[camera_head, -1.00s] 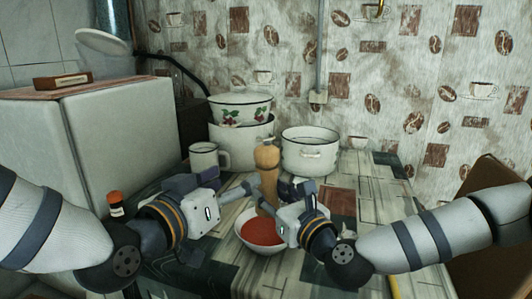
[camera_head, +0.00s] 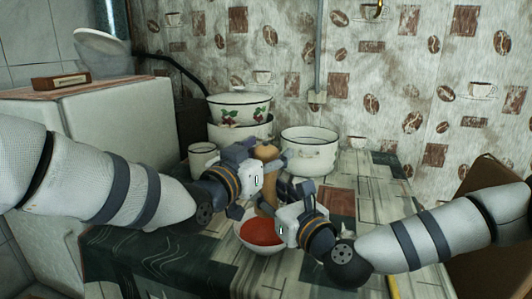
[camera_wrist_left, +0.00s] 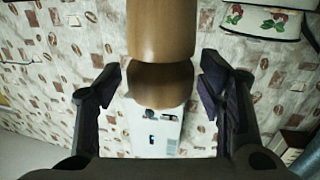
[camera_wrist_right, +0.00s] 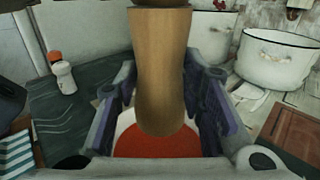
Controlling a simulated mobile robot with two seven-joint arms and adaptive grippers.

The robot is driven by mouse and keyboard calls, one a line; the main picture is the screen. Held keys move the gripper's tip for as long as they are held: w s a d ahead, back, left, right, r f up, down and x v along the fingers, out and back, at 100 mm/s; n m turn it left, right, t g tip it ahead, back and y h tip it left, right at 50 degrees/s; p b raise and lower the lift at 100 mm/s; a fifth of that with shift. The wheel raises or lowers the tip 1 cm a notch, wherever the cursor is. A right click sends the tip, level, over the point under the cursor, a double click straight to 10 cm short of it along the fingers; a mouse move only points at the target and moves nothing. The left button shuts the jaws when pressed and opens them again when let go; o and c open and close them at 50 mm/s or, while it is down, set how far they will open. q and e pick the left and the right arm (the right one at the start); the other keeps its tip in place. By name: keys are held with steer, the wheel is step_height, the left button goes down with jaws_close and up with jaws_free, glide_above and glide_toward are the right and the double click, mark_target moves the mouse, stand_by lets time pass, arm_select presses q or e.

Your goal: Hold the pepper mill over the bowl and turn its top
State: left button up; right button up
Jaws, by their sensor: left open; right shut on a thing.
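The wooden pepper mill (camera_head: 267,152) stands upright over the bowl, and its lower part is partly hidden by my grippers in the head view. My right gripper (camera_wrist_right: 160,85) is shut on the mill's body, with a finger on each side. My left gripper (camera_wrist_left: 161,80) is open around the mill's upper part, with gaps visible on both sides in the left wrist view. The white bowl (camera_head: 258,250) holds something red and sits on the table below the mill. The red contents (camera_wrist_right: 155,145) also show beneath the mill in the right wrist view.
A white pot (camera_head: 308,153), a pot with a berry pattern (camera_head: 238,108) on another pot, and a white mug (camera_head: 200,158) stand behind the grippers. A red-capped shaker (camera_wrist_right: 63,78) stands on the table. A white cabinet (camera_head: 120,125) is at left. The table's right side has free room.

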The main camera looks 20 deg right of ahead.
arm_select(q)
steer(key=c, duration=1.2)
steer(key=shift+o, duration=0.2)
steer(key=shift+g, duration=0.3)
steer(key=m+g+h, duration=0.3)
steer(key=m+g, duration=0.1)
steer(key=shift+w+r+g+h, duration=0.1)
steer(key=shift+g+h, duration=0.3)
steer(key=shift+m+g, duration=0.3)
steer(key=shift+g, duration=0.2)
steer(key=o, duration=1.2)
steer(key=shift+c, duration=0.2)
